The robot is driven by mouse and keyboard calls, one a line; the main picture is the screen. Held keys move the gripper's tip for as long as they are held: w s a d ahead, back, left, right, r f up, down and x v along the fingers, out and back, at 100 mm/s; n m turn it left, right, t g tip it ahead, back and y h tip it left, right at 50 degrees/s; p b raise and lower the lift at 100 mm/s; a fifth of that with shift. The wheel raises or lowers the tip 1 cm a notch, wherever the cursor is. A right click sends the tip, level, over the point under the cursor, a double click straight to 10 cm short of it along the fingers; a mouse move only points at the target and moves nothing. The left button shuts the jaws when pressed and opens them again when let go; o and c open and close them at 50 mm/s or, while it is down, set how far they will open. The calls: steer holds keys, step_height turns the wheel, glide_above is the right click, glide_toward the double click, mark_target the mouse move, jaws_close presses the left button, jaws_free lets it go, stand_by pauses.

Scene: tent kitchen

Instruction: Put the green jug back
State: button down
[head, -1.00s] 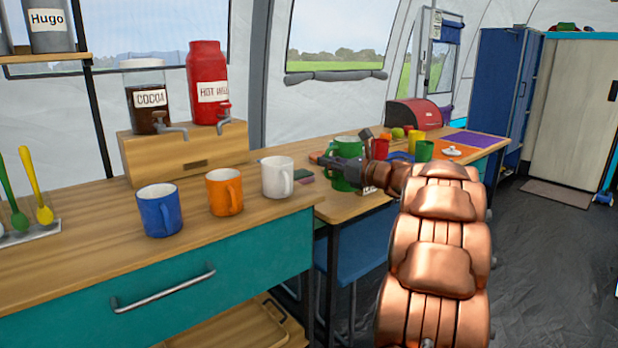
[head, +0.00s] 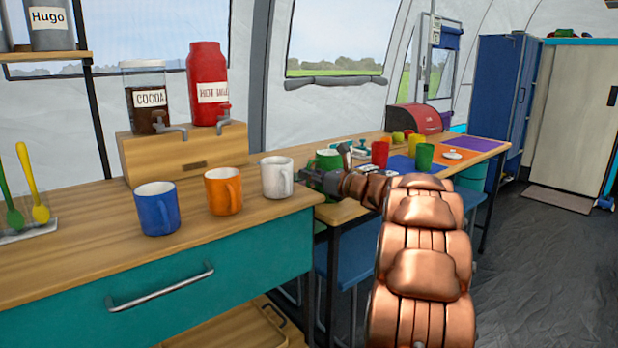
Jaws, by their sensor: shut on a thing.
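The green jug (head: 328,159) is just right of the white mug, at the left end of the far table. My gripper (head: 314,179) is in front of it and shut on it. The gripper and wrist hide the jug's lower part, so I cannot tell whether it touches the table. My copper-coloured arm reaches in from the lower right.
A white mug (head: 277,177), an orange mug (head: 223,191) and a blue mug (head: 157,208) stand on the near counter, close left of my gripper. A wooden stand (head: 185,150) holds two dispensers. Red, yellow and green cups stand further along the table.

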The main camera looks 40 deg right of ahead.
stand_by(0.3)
steer(key=c, duration=1.2)
jaws_free()
steer(key=shift+s+r, duration=0.1)
steer(key=shift+r, duration=0.05)
steer(key=s, duration=0.4)
steer(key=s+d+p, duration=0.1)
steer(key=s, duration=0.2)
steer(key=s+d+p, duration=0.1)
steer(key=s, duration=0.3)
steer(key=shift+s, duration=0.3)
